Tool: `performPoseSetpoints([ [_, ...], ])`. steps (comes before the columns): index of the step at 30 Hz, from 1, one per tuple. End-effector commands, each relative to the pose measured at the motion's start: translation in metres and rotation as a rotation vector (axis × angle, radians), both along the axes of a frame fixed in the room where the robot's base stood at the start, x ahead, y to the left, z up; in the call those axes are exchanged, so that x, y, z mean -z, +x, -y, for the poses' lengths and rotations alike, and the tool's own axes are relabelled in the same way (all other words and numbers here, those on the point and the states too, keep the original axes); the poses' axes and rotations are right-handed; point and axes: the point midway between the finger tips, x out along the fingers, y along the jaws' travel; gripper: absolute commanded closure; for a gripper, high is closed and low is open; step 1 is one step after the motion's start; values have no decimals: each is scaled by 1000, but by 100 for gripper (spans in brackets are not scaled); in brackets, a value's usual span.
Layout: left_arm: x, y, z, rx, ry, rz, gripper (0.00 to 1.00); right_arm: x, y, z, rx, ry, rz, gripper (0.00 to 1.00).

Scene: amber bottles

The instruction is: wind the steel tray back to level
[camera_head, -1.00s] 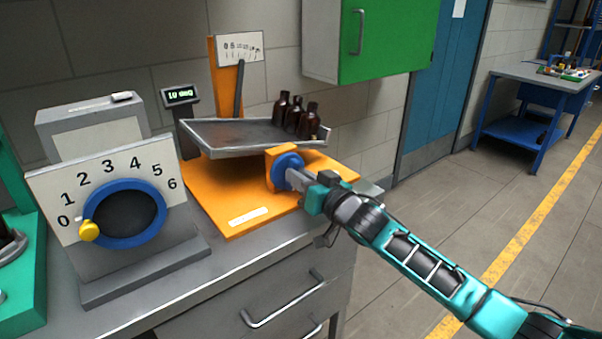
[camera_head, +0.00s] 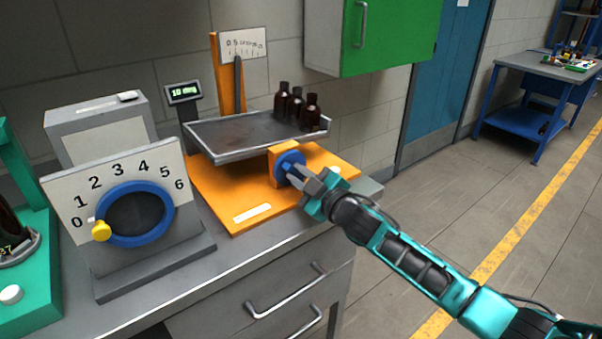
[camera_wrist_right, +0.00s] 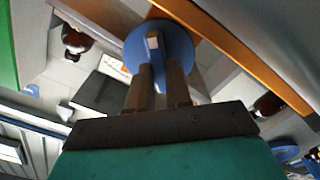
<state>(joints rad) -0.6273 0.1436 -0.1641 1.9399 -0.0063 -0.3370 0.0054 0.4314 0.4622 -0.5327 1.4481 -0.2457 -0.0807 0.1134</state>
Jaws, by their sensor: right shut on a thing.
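The steel tray (camera_head: 240,134) sits on an orange stand (camera_head: 215,190), with its right end looking higher than its left. Several amber bottles (camera_head: 297,108) stand upright near its right end. A small display (camera_head: 183,92) beside it seems to read 10 deg. A dark pointer (camera_head: 238,85) stands before a scale plate (camera_head: 243,43). My right gripper (camera_head: 297,174) is shut on the blue knob (camera_head: 289,160) at the stand's front. In the right wrist view its two fingers (camera_wrist_right: 160,80) grip the knob's raised bar (camera_wrist_right: 154,45). My left gripper is not in view.
A numbered dial box (camera_head: 125,180) with a blue ring and yellow handle stands left on the grey bench (camera_head: 240,255). A teal fixture (camera_head: 25,260) is at the far left. A green cabinet (camera_head: 395,35) hangs above right.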

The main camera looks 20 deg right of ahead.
Motion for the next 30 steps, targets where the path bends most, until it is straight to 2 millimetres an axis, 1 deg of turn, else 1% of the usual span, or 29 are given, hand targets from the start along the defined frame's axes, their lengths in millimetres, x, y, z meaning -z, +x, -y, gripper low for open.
performPoseSetpoints([
  [7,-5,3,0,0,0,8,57,2,-1,-1,0,-220,79,100],
  [18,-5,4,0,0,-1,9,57,4,-1,-2,-1,-537,194,100],
  [24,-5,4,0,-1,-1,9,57,5,-1,-2,-1,-668,241,100],
  [30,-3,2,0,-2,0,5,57,6,-1,-2,-1,-755,273,100],
])
